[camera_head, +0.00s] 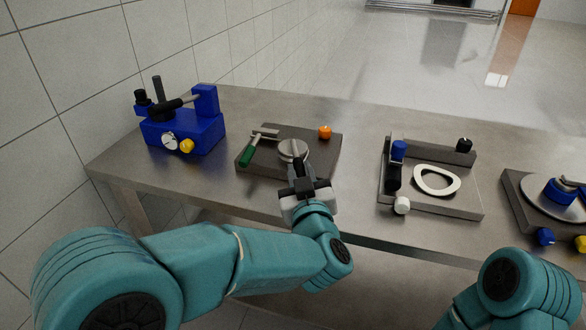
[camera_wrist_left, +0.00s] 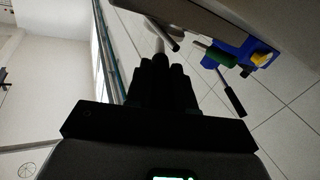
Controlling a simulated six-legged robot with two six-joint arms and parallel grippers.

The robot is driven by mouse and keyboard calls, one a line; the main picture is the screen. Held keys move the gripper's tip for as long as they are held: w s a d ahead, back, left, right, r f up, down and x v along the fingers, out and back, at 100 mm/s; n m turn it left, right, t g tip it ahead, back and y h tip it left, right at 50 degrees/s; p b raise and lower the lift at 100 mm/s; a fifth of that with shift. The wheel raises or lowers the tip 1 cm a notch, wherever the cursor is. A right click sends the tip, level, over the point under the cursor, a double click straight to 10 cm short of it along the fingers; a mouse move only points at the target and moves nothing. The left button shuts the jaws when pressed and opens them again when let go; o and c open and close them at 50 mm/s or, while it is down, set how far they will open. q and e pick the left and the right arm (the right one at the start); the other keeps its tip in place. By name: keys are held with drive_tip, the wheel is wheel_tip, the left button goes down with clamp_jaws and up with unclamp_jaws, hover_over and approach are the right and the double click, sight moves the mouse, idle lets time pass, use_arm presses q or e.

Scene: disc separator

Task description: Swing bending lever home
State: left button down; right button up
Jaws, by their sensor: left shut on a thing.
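A dark plate fixture (camera_head: 262,168) on the bench carries a green-handled lever (camera_head: 247,156) at its left, a round silver disc (camera_head: 293,150) and an orange knob (camera_head: 325,132). My left gripper (camera_head: 299,168) is at the front of the disc, shut on a small pale metal part (camera_wrist_left: 160,45); which part this is, I cannot tell for sure. In the left wrist view my left gripper (camera_wrist_left: 155,72) has dark fingers close together at that part. The green handle shows to the right, apart from the fingers. My right gripper is out of view.
A blue device (camera_head: 183,130) stands at the bench's left end. A fixture with a white ring (camera_head: 437,180) is to the right, and a round turntable fixture (camera_head: 552,200) is farther right. Bare bench (camera_head: 360,165) lies between the fixtures.

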use_arm(q)
drive_tip(key=shift+d+n+y, duration=0.3)
drive_tip(key=shift+y, duration=0.2)
drive_tip(key=shift+w, duration=0.1)
drive_tip(key=c, duration=1)
unclamp_jaws()
drive_tip(key=shift+o, duration=0.2)
